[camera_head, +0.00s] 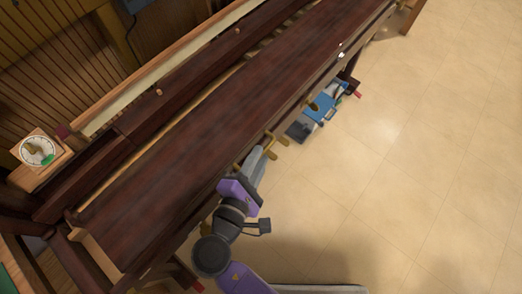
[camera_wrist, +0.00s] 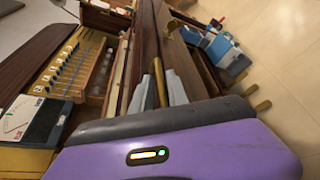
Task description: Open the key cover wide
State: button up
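The key cover (camera_head: 235,105) is a long dark red-brown board that runs diagonally across the head view. It looks close to flat, with its broad top facing up; I cannot tell its exact angle. My gripper (camera_head: 264,153) is at its front long edge, near the middle. In the wrist view, my gripper's grey fingers (camera_wrist: 164,92) stand on either side of a brass bar (camera_wrist: 159,82), which looks like a handle at the cover's edge. The bar fills most of the gap. I cannot tell whether the fingers press on it. The keys are hidden.
A blue-and-grey object (camera_head: 319,109) is on the floor below the front edge. Brass pieces, perhaps pedals (camera_wrist: 250,90), stick out at the right. The tiled floor (camera_head: 430,150) in front is clear.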

jog(key=shift+x, duration=1)
grip_shut()
dwell(0.8)
